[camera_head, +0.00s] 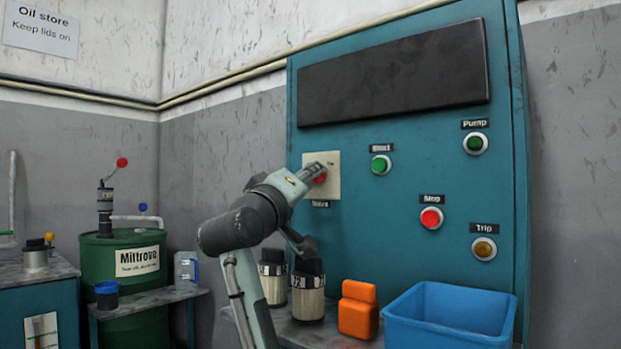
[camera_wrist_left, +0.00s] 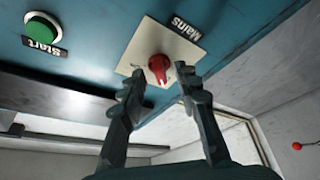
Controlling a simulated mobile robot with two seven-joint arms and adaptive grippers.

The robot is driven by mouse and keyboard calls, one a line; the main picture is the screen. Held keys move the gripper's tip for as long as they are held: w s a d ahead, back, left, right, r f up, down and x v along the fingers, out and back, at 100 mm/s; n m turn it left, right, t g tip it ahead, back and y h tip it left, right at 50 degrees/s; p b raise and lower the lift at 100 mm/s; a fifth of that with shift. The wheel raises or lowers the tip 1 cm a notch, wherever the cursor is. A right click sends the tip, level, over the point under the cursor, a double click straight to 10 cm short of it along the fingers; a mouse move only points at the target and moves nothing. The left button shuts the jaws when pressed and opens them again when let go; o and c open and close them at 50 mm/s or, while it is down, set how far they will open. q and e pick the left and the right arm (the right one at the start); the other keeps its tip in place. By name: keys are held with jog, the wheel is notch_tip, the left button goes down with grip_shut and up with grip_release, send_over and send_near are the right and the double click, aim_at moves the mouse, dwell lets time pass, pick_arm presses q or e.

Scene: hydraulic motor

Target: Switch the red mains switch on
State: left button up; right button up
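The red mains switch (camera_head: 321,179) is a rotary knob on a cream plate (camera_head: 334,160) on the teal cabinet, above a dark label that reads "Mains" in the left wrist view. My left gripper (camera_head: 311,172) is at the switch and partly covers it in the head view. In the left wrist view the red knob (camera_wrist_left: 158,66) shows between the two open fingertips (camera_wrist_left: 159,80), one on each side. I cannot tell whether the fingers touch it. My right gripper is not in view.
The cabinet (camera_head: 400,240) also bears a green start button (camera_head: 381,165), green pump button (camera_head: 475,143), red stop button (camera_head: 431,217) and amber trip button (camera_head: 484,248). Below stand two jars, an orange container (camera_head: 358,311) and a blue bin (camera_head: 450,310). A green drum (camera_head: 123,265) is at left.

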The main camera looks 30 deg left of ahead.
pick_arm(q)
jog(key=shift+w+r, duration=0.1)
jog(key=shift+w, duration=0.3)
grip_shut()
